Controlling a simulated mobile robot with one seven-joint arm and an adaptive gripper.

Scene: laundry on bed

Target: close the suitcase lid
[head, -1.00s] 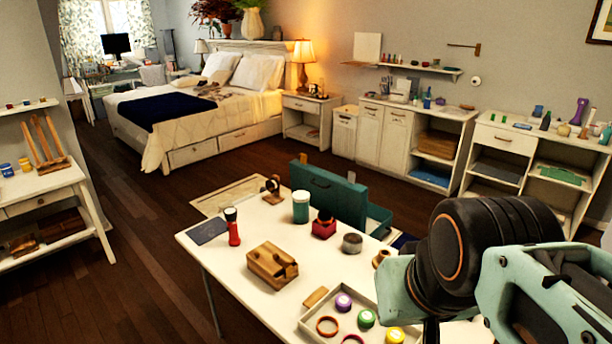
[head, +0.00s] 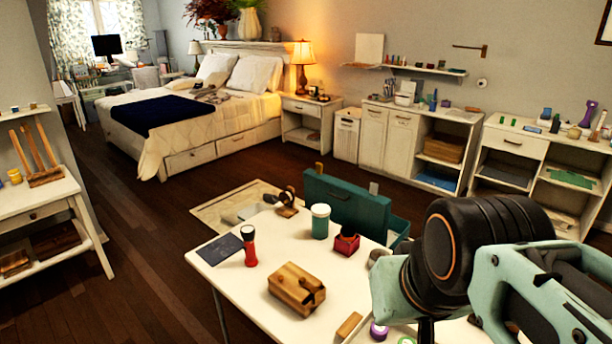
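The teal suitcase (head: 347,207) stands low behind the white table, with its lid raised and its wide face and dark handle toward me. Part of its open tray (head: 400,231) shows to the right of the lid; the rest is hidden behind the table and my arm. My arm fills the lower right of the head view, in front of the table's right part. The fingers of my gripper do not show, so I see nothing held.
The white table (head: 245,285) between me and the suitcase carries a red flashlight (head: 250,246), a green jar (head: 320,221), a red ink pot (head: 346,242) and a wooden block (head: 297,290). Cabinets (head: 388,137) stand behind.

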